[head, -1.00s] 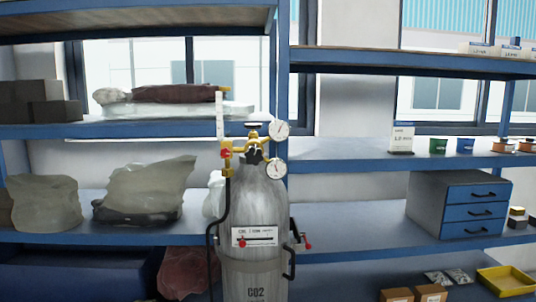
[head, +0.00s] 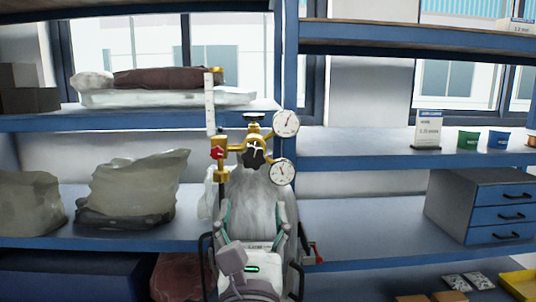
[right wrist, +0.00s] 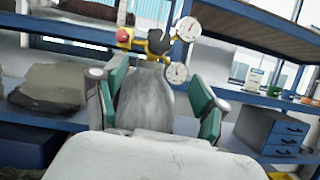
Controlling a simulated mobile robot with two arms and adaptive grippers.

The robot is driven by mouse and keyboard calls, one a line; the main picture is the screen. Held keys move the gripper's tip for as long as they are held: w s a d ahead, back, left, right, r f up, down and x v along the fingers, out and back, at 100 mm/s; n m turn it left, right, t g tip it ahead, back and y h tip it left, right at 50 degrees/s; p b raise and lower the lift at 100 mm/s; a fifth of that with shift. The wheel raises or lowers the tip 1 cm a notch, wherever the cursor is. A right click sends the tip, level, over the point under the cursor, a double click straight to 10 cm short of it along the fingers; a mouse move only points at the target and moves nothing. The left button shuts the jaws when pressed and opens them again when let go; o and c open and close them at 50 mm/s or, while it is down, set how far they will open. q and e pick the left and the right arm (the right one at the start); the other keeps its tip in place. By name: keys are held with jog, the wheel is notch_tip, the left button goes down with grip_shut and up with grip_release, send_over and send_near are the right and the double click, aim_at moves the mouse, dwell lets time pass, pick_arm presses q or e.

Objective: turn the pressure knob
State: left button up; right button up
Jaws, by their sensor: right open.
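A brass regulator (head: 236,146) sits on top of a grey gas cylinder (head: 262,192). A black star-shaped knob (head: 254,156) is on its front, with a red knob (head: 216,153) to its left. Two round white gauges are at its right, an upper one (head: 286,123) and a lower one (head: 282,171). My right gripper (head: 252,212) is open and empty, below the knobs and in front of the cylinder. In the right wrist view its green-padded fingers (right wrist: 160,102) stand either side of the cylinder's image, with the regulator beyond. My left gripper is not in view.
Blue shelves (head: 360,162) stand behind the cylinder. Wrapped bundles (head: 130,188) lie at the left. A drawer unit (head: 490,205) stands at the right. A tall white flow tube (head: 210,105) rises left of the regulator. A red-handled fitting (head: 313,254) is right of the cylinder.

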aim_at(254, 160)
jog(key=p+x, duration=0.2)
jog(key=x, duration=0.2)
jog(key=p+x, duration=0.2)
jog(key=x, duration=0.2)
jog(key=p+x, duration=0.2)
jog(key=x, duration=0.2)
jog(key=shift+a+r, duration=0.1)
jog(key=shift+r, duration=0.35)
jog(key=shift+w, duration=0.45)
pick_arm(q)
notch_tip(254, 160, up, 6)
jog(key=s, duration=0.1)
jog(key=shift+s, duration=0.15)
